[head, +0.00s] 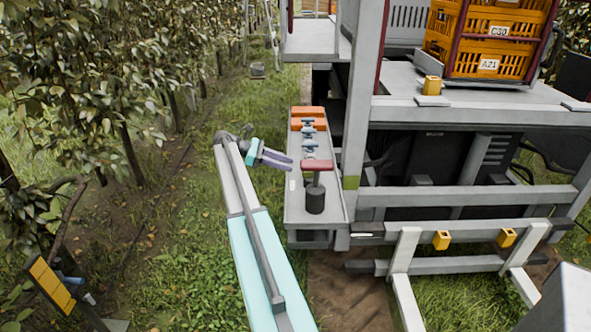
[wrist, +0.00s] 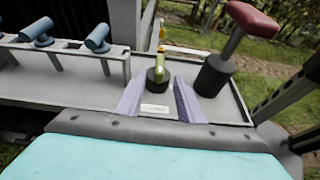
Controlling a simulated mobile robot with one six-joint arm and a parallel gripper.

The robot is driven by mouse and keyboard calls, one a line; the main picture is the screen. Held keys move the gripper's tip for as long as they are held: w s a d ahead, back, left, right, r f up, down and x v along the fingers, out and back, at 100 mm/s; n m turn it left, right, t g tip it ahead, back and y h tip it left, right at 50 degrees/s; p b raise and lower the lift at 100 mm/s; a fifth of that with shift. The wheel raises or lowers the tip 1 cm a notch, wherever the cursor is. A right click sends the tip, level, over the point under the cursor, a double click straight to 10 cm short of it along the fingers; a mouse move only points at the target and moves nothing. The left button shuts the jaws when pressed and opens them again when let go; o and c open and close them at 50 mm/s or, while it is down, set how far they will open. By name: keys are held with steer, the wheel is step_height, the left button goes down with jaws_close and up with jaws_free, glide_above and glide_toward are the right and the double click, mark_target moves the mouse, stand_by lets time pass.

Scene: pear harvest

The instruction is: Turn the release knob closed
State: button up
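A small yellow-green knob (wrist: 159,66) on a round black base (wrist: 157,82) stands upright on the grey control shelf in the wrist view; I take it to be the release knob. A small label plate (wrist: 155,110) lies in front of it, its print too blurred to read surely. My gripper (wrist: 159,86) is open, its two purple fingers reaching toward the base, one on each side, with no clear contact. In the head view my gripper (head: 287,164) points right at the shelf's left edge. The knob cannot be made out there.
The grey shelf (head: 296,212) also carries a red T-handle (head: 317,165) on a black base, close right of the knob in the wrist view. Blue levers (head: 309,146) and an orange box (head: 309,112) are farther back. A machine post (head: 361,100) stands at right; grass lies left.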

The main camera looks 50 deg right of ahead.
steer(key=shift+v, duration=1.45)
